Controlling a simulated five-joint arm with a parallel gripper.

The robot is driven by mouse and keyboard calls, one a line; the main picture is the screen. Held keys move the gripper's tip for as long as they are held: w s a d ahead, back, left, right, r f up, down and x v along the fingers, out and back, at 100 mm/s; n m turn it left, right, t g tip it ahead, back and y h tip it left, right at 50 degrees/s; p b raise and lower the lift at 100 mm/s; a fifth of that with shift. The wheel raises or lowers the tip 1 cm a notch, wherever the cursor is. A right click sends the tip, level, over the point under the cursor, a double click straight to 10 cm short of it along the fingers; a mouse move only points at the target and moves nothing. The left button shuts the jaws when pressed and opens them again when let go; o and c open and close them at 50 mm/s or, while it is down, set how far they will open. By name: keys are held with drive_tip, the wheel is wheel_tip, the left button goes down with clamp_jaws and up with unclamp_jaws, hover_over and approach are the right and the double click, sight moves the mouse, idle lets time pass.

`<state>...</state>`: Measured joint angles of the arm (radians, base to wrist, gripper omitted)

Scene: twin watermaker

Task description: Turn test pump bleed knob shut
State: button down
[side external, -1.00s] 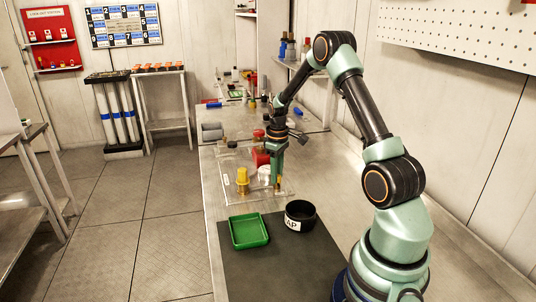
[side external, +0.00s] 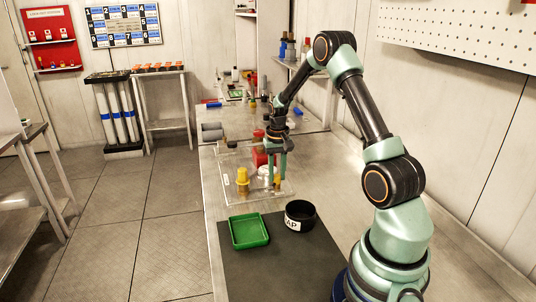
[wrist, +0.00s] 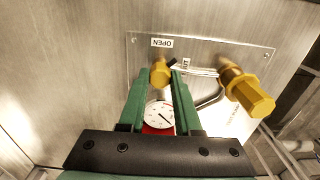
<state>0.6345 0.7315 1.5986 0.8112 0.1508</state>
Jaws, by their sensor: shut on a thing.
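The bleed knob is a small yellow knob (wrist: 160,74) in the wrist view, standing on a clear plate below a white label reading OPEN (wrist: 162,43). My gripper (wrist: 162,71) has its two green fingertips on either side of this knob and is shut on it. In the side view my gripper (side external: 277,180) points straight down at the near right part of the clear plate. The knob is mostly hidden there by the fingers. The knob's exact turn angle cannot be told.
A larger yellow hex-topped fitting (wrist: 250,95) stands beside the knob; it also shows in the side view (side external: 242,177). A round white gauge (wrist: 160,115) lies between my fingers' lower parts. A green tray (side external: 249,231) and black cup (side external: 300,215) stand on the dark mat (side external: 285,265).

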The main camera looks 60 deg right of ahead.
sight(277, 175)
drive_tip(key=m, duration=0.4)
drive_tip(key=shift+m, duration=0.3)
drive_tip(key=m, duration=0.4)
drive_tip(key=shift+m, duration=0.3)
drive_tip(key=c, duration=0.6)
unclamp_jaws()
wheel_tip(277, 175, up, 12)
drive_tip(key=shift+r, duration=0.15)
